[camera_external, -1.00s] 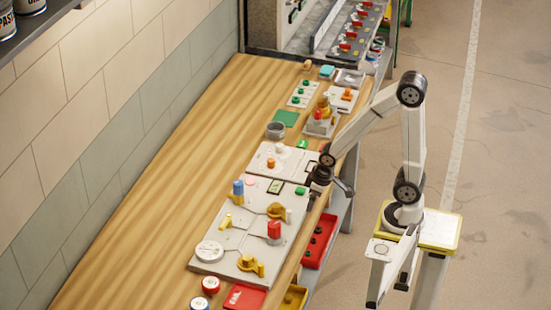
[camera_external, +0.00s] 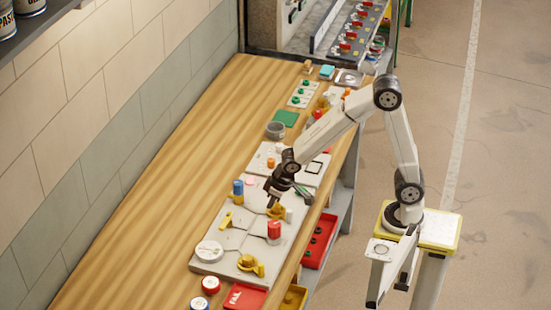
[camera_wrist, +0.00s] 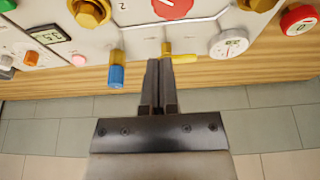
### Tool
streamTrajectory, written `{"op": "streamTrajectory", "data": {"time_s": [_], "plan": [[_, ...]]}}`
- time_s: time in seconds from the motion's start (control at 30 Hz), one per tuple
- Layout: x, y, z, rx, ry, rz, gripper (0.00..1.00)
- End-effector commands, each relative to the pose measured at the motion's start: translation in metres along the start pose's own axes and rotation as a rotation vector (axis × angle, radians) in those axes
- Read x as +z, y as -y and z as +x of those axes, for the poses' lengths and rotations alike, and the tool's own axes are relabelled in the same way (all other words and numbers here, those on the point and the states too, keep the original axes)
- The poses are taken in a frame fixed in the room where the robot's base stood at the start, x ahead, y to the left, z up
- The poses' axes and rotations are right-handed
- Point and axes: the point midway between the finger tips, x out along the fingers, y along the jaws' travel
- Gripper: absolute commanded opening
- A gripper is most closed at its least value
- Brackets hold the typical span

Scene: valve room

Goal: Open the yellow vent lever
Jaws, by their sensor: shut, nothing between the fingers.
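A small yellow lever (camera_external: 226,220) sits on the light grey valve panel (camera_external: 238,238), between a blue-topped knob (camera_external: 238,190) and a round white gauge (camera_external: 209,251). In the wrist view the yellow lever (camera_wrist: 183,58) shows near my fingertips, its handle pointing right, with the blue knob (camera_wrist: 117,75) to its left. My gripper (camera_external: 270,203) is over the panel, fingers pointing down, right of the yellow lever and apart from it in the external view. In the wrist view my gripper (camera_wrist: 159,64) is shut and empty.
A red knob (camera_external: 274,231) and a yellow hex-shaped fitting (camera_external: 276,213) stand on the panel close to my gripper. A yellow valve (camera_external: 250,264) is at the panel's front. Bare wooden bench (camera_external: 165,185) lies left of the panel, up to the tiled wall.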

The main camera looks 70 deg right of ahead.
Motion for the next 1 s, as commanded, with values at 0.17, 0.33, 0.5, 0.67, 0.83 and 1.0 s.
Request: {"op": "streamTrajectory", "data": {"time_s": [0.17, 0.33, 0.5, 0.67, 0.83, 1.0], "plan": [[-0.025, 0.031, 0.004, -0.005, -0.033, -0.001, 0.00], [-0.034, 0.044, 0.004, -0.007, -0.048, 0.004, 0.00], [-0.036, 0.046, 0.004, -0.007, -0.052, 0.006, 0.00], [-0.036, 0.046, 0.004, -0.007, -0.051, 0.006, 0.00], [-0.036, 0.046, 0.006, -0.007, -0.051, 0.006, 0.00], [-0.036, 0.046, 0.013, -0.006, -0.050, 0.005, 0.00]]}}
